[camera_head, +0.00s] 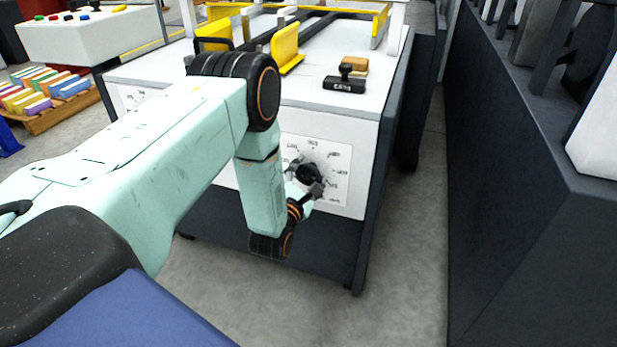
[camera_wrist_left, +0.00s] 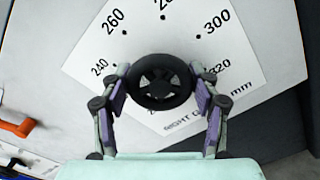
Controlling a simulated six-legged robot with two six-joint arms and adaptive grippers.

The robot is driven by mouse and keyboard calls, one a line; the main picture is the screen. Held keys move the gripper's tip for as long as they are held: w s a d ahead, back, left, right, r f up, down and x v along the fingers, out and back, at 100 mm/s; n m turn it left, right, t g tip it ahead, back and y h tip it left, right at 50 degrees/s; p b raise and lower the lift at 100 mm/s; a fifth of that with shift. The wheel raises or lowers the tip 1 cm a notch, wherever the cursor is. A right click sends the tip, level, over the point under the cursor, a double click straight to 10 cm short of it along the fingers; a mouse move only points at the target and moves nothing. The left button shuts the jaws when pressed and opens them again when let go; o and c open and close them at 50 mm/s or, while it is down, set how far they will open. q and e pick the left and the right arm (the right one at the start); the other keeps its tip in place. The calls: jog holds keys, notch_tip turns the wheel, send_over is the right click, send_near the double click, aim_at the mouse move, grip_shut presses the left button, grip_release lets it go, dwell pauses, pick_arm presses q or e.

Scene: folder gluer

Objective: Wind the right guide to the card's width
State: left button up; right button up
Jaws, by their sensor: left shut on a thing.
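A round black knob (camera_head: 309,174) sits on a white dial plate (camera_head: 335,160) on the machine's front. The wrist view shows the knob (camera_wrist_left: 160,82) close up, with 240, 260, 300, 320 and mm readable on the dial plate (camera_wrist_left: 245,65); the lower label is partly hidden. My left gripper (camera_wrist_left: 162,92) is shut on the knob, one finger on each side. In the head view my left gripper (camera_head: 304,180) reaches the knob from below left. A yellow upright guide plate (camera_head: 287,48) stands on the machine top. I cannot make out a card. My right gripper is out of view.
A black block with white lettering (camera_head: 344,85) and a wooden piece (camera_head: 354,66) lie on the machine top. Another yellow plate (camera_head: 213,38) stands further left. A dark machine (camera_head: 530,210) borders a clear floor aisle on the right. A crate of colourful items (camera_head: 40,98) is at left.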

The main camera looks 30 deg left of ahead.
pick_arm(q)
jog(key=shift+a+n, duration=0.1)
jog(key=shift+n, duration=0.3)
jog(key=shift+f, duration=0.1)
jog(key=o, duration=1.2)
jog(key=shift+c, duration=0.2)
jog(key=v, duration=1.2)
